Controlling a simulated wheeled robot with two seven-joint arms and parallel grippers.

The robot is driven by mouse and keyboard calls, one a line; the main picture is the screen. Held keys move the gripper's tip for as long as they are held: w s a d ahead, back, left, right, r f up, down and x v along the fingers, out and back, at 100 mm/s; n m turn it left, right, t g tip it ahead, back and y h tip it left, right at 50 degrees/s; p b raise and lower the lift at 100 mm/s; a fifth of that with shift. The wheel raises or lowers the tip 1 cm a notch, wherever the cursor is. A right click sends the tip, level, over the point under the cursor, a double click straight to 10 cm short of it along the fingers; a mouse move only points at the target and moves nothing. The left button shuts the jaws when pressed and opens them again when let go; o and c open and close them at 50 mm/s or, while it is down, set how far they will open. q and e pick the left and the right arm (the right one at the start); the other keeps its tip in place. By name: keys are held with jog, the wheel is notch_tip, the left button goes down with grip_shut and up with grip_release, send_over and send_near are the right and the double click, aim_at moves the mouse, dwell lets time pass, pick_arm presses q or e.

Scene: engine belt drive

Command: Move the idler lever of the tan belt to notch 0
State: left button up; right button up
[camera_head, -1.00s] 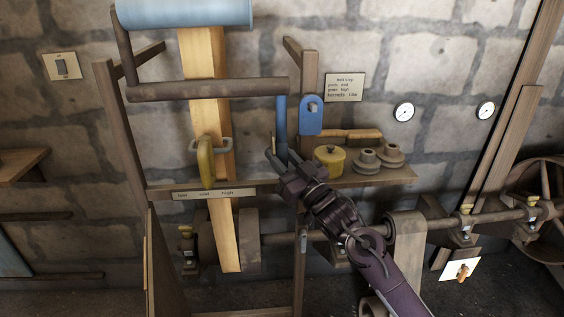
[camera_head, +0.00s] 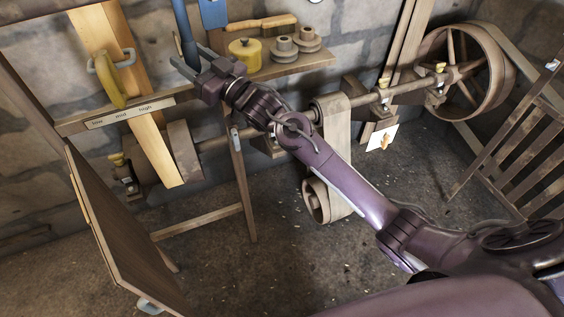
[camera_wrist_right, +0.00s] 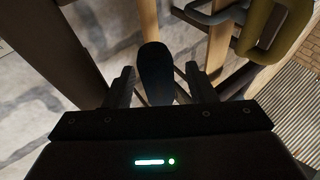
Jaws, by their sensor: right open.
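The tan belt (camera_head: 150,145) is a wide pale strip at the left of the head view, running down past the shelf. A blue lever (camera_head: 182,30) hangs to its right; its top is out of the head view. My right gripper (camera_head: 190,58) is open at the lever's lower end. In the right wrist view a dark, rounded handle end (camera_wrist_right: 155,70) shows between the open fingers, and I cannot tell whether they touch it. A yellow handle (camera_head: 107,80) sits in front of the tan belt. No lever notches can be made out. My left gripper is out of view.
A label strip (camera_head: 130,112) reading low, mid, high is on the shelf front. A yellow pot (camera_head: 244,55) and grey stepped pulleys (camera_head: 284,49) stand on the shelf, right of my gripper. A brown belt (camera_head: 337,120) and a spoked wheel (camera_head: 462,70) are further right.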

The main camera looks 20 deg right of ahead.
jog(key=s+d+r+m+g+h+p, duration=0.1)
jog(key=s+d+m+g+h+p, duration=0.2)
jog(key=s+p, duration=0.75)
jog(key=d+f+m+g+h+b, duration=0.15)
jog(key=d+f, duration=0.25)
jog(key=f, duration=0.4)
jog(key=d+f+h+b, duration=0.15)
jog(key=d+f, duration=0.25)
jog(key=f, duration=0.4)
jog(key=s+d+f+g+h, duration=0.1)
jog(key=s+d+f, duration=0.1)
jog(key=f, duration=0.7)
jog(key=s+d+f+g+h, duration=0.1)
jog(key=s+d+f+h, duration=0.1)
jog(key=f, duration=0.7)
jog(key=shift+s+d+f+m+g+p, duration=0.2)
jog(key=shift+d+f+m+g+p, duration=0.15)
jog(key=shift+d, duration=0.15)
jog(key=shift+c, duration=0.2)
